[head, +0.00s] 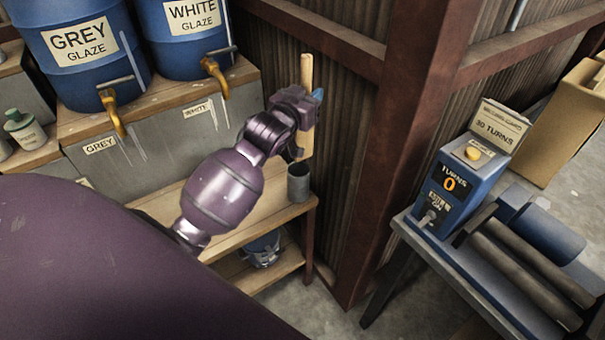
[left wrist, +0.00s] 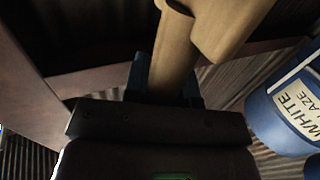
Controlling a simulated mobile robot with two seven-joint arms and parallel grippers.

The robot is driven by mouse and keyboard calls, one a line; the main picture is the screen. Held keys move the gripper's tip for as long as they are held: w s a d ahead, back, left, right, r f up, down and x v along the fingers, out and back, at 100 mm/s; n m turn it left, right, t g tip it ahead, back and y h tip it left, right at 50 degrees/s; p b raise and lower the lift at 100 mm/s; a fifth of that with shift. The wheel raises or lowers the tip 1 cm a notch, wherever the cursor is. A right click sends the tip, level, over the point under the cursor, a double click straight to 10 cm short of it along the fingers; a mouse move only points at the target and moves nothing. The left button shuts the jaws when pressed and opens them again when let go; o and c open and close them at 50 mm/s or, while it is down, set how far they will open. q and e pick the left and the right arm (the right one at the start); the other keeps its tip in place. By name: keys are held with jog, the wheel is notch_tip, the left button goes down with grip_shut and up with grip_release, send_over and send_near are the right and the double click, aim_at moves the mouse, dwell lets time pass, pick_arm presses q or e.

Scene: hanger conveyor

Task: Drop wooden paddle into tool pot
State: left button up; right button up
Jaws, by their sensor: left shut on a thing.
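My left gripper (head: 312,97) is shut on the wooden paddle (head: 306,72). The paddle is upright, with its top above the gripper and its lower part hanging down below it. In the left wrist view the paddle (left wrist: 175,55) runs up between the fingers. The tool pot (head: 299,184) is a small grey cup at the right end of the wooden bench shelf. In the head view the paddle's lower end shows above the pot; I cannot tell exactly how far apart they are. My right gripper is not in view.
Blue drums of grey glaze (head: 75,45) and white glaze (head: 186,35), with brass taps, stand on the bench behind. A rusty post (head: 405,130) rises right of the pot. A blue machine with a turns counter (head: 452,190) and rollers stands at the right.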

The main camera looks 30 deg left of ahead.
pick_arm(q)
jog(key=w+a+r, duration=0.2)
jog(key=a, duration=0.1)
notch_tip(320, 180, down, 19)
jog(key=b, duration=0.3)
jog(key=shift+w+a+f+n+y, duration=0.15)
jog(key=shift+a+n+y, duration=0.15)
jog(key=shift+a, duration=0.1)
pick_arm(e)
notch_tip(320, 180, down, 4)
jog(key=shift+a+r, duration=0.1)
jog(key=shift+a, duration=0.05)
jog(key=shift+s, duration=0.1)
